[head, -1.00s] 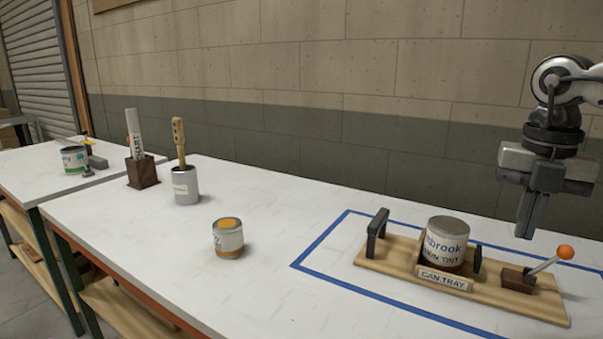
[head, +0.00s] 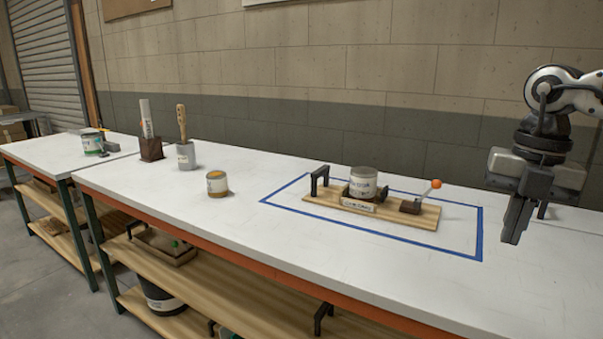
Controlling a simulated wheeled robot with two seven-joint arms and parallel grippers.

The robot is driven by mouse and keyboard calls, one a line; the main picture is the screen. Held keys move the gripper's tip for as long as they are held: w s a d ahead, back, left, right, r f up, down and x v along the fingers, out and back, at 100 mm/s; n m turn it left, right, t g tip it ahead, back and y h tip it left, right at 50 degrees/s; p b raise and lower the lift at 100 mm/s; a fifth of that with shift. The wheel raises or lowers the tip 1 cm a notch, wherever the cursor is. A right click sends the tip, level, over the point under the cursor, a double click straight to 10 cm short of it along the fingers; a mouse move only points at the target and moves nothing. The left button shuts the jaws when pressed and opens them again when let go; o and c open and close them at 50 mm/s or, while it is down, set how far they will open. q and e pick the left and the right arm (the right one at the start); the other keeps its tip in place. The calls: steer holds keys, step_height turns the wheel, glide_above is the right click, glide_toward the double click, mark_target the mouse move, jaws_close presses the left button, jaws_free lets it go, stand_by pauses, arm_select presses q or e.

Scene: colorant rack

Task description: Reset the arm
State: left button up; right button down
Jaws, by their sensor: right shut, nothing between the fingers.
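My right gripper (head: 514,222) shows at the right of the head view. It points down over the right part of the white table, its fingers shut with nothing between them. It is to the right of the wooden can tray (head: 415,227) and apart from it. A labelled can (head: 363,183) sits upright in the tray. The tray has a black handle (head: 319,181) at its left and a lever with an orange knob (head: 436,184) at its right. My left gripper is not in view.
Blue tape (head: 482,235) outlines an area around the tray on the white table (head: 240,213). A small can (head: 217,184), a grey pot with a brush (head: 186,155) and a dark wooden block holder (head: 151,149) stand to the left. Shelves below hold a tray (head: 165,247) and a dark bucket.

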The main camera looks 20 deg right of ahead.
steer(key=w+a+f+m+t+y, duration=0.2)
steer(key=a+f+m+t+y, duration=0.3)
steer(key=a+f, duration=0.45)
steer(key=w+a+f+m+t+y, duration=0.25)
steer(key=a+f+t+y, duration=0.25)
steer(key=a+f+y, duration=0.4)
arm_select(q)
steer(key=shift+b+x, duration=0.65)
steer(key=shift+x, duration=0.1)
arm_select(e)
steer(key=s+a+f+m+h, duration=0.4)
steer(key=a+f+m+h, duration=0.1)
steer(key=f+m, duration=0.3)
steer(key=s+a+f+m+h, duration=0.5)
steer(key=f+m+h, duration=0.1)
steer(key=f+m, duration=0.3)
steer(key=shift+s+f+t, duration=0.15)
steer(key=shift+f+t, duration=0.15)
steer(key=shift+f, duration=0.35)
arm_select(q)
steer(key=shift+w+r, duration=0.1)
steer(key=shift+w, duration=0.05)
arm_select(e)
steer(key=shift+a, duration=0.1)
